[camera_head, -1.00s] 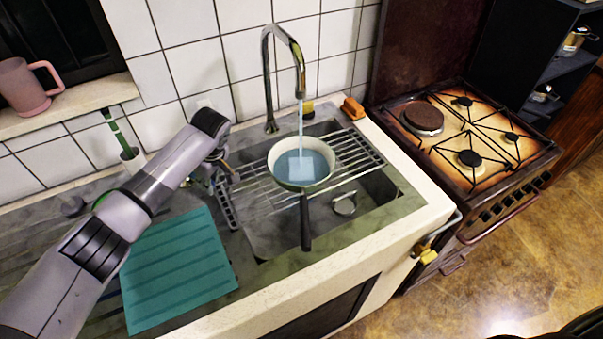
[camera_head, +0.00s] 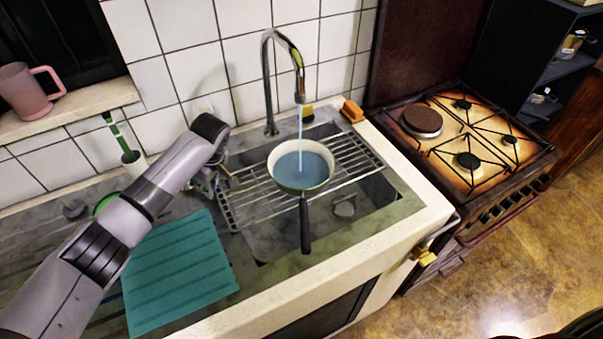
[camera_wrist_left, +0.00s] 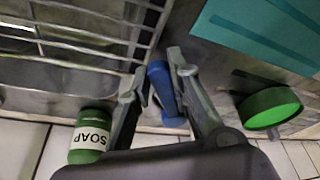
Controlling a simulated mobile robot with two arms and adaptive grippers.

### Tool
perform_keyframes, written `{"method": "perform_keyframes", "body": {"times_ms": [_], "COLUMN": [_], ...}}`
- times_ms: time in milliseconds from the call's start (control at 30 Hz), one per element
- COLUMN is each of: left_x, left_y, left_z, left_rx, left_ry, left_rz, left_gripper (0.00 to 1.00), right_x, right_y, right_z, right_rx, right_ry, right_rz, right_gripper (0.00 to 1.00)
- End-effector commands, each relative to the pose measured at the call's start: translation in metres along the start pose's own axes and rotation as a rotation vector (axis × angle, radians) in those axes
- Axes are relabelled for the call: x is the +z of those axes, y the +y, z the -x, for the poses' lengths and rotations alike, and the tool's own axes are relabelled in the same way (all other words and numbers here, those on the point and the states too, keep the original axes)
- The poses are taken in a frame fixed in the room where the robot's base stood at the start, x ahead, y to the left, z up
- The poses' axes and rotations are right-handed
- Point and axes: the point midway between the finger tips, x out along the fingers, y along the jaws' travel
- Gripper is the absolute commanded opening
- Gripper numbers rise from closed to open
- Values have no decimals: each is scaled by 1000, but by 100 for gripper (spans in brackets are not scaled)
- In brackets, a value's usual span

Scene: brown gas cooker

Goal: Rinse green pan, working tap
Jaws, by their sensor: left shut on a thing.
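The green pan (camera_head: 279,187), cream inside, rests on the wire rack over the sink with its black handle (camera_head: 305,225) toward the front. It holds bluish water. The chrome tap (camera_head: 268,85) arches over it, and a stream of water (camera_head: 300,125) falls into the pan. My left gripper (camera_head: 226,183) is left of the pan, low behind the sink's left side, apart from the pan. In the left wrist view my left gripper (camera_wrist_left: 168,72) is shut on a blue knob-like handle (camera_wrist_left: 164,95); whether it belongs to the tap is not clear. My right gripper is not in view.
The wire rack (camera_head: 255,205) spans the sink. A teal draining mat (camera_head: 175,270) lies left. A green soap bottle (camera_wrist_left: 92,135) stands near the left gripper, with a round green object (camera_wrist_left: 270,107) on its other side. An orange block (camera_head: 352,110) sits behind the rack; the cooker (camera_head: 480,140) is right.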

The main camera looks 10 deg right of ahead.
Motion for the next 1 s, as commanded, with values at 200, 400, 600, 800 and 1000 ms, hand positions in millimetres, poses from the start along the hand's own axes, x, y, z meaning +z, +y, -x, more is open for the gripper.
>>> {"method": "perform_keyframes", "body": {"times_ms": [200,400,600,800,1000], "left_x": [-1,-1,0,0,-2], "left_y": [-10,-17,-19,-19,-25], "left_z": [2,2,0,-1,1], "left_rx": [18,38,48,48,61], "left_ry": [-2,-3,-2,-2,-3], "left_rz": [-69,-136,-164,-164,-211], "left_gripper": [5,5,5,5,5], "right_x": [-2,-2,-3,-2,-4], "right_y": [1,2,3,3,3], "right_z": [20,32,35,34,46], "right_rx": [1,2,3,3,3], "right_ry": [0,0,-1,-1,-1], "right_rz": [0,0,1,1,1], "right_gripper": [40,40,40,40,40]}}
